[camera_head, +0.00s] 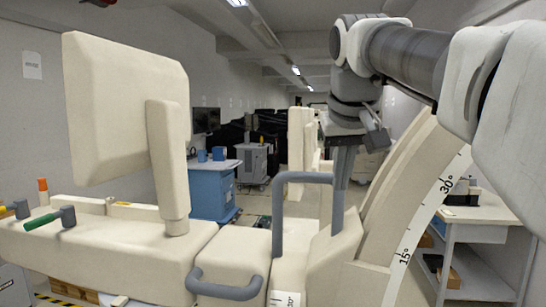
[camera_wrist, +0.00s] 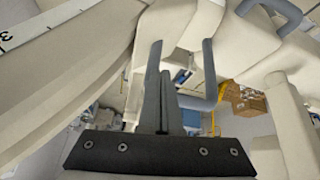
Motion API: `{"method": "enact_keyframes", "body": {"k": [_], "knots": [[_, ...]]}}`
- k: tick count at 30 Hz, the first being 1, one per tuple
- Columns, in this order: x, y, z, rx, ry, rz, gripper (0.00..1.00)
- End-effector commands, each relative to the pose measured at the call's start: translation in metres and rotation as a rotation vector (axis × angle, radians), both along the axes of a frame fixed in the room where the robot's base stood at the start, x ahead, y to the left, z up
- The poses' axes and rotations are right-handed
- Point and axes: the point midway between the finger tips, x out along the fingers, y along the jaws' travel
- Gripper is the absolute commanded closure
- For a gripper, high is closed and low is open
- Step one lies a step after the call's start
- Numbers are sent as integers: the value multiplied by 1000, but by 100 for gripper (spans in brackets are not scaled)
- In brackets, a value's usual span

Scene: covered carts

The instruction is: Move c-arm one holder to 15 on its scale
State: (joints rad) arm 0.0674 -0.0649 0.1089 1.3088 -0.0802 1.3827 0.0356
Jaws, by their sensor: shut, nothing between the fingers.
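The c-arm holder (camera_head: 335,250) is a cream block with a grey-blue loop handle (camera_head: 276,215), in the lower middle of the head view. The cream curved c-arm (camera_head: 415,185) rises from it to the right. Its white scale strip shows marks 15° (camera_head: 404,257) and 30° (camera_head: 447,185); the pointer reading cannot be made out. My gripper (camera_head: 341,200) hangs fingers-down at the handle's right side, shut and empty. In the wrist view, the fingers (camera_wrist: 160,85) are beside the handle (camera_wrist: 207,75), which lies to their right; contact is unclear. The scale strip (camera_wrist: 45,22) shows upper left.
A cream panel (camera_head: 125,110) on a long cream body (camera_head: 100,245) with coloured knobs fills the left. A blue cart (camera_head: 212,190) and grey cart (camera_head: 252,163) stand behind. A white table (camera_head: 480,215) is at right. My arm passes over the c-arm at upper right.

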Motion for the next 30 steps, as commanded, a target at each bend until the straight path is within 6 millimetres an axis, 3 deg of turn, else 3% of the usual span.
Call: {"method": "enact_keyframes", "body": {"k": [18,30], "knots": [[45,-6,68,13,-8,-16,100],[65,-12,96,25,-11,-30,100]]}}
